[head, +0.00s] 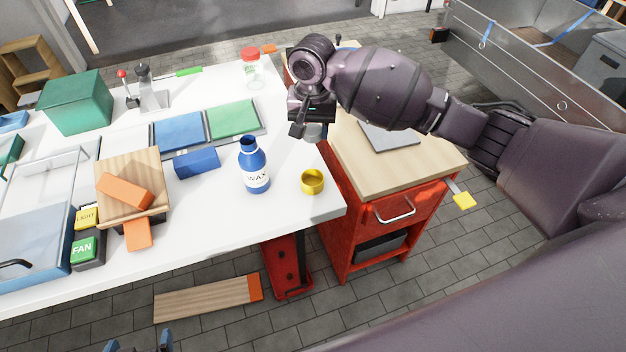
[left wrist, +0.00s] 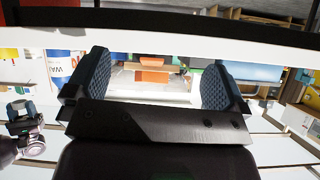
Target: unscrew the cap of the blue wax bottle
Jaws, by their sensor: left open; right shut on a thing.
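The blue wax bottle (head: 254,172) stands upright on the white bench top, with a white WAX label. Its neck looks open and dark, with no cap visible on it. My right gripper (head: 311,122) is above the bench's right edge, right of the bottle and apart from it. It is shut on a pale, round, cap-like thing (head: 315,131), mostly hidden by the fingers. My left gripper (head: 138,346) shows only its fingertips at the bottom edge, in front of the bench and far from the bottle. In the left wrist view its blue pads (left wrist: 155,78) are wide apart and empty.
A yellow ring-like cup (head: 312,181) stands right of the bottle near the bench edge. A blue block (head: 197,163) lies to its left, with blue and green trays (head: 233,120) behind. A red cabinet (head: 398,212) with a wooden top adjoins the bench on the right.

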